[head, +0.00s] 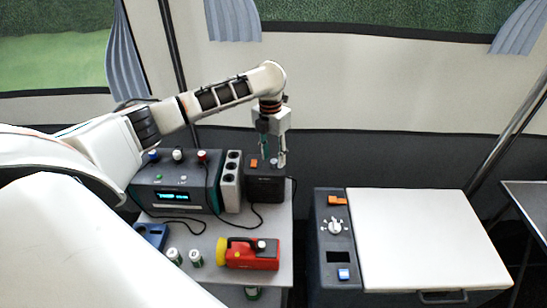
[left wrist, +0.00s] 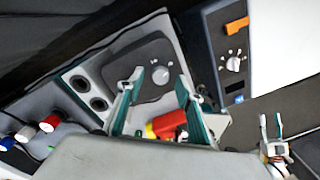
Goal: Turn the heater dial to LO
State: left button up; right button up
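A small dark box (head: 264,184) with a grey round dial stands at the back of the grey table. In the left wrist view the dial (left wrist: 160,76) is on the box's dark face, with small pale marks beside it too blurred to read surely. My left gripper (head: 272,163) points down over the box in the head view. In the left wrist view it is open, its fingers on either side below the dial, with nothing between them. Contact with the dial is not visible. My right gripper (left wrist: 271,121) shows at the lower right, fingers apart and empty.
A power unit (head: 175,192) with coloured knobs and a socket strip (head: 231,180) stand left of the box. A white-lidded chest (head: 425,240) with a dial panel (head: 336,240) stands right.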

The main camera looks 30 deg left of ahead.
pick_arm(q)
jog(key=shift+f, duration=0.45)
jog(key=shift+c, duration=0.3)
grip_shut()
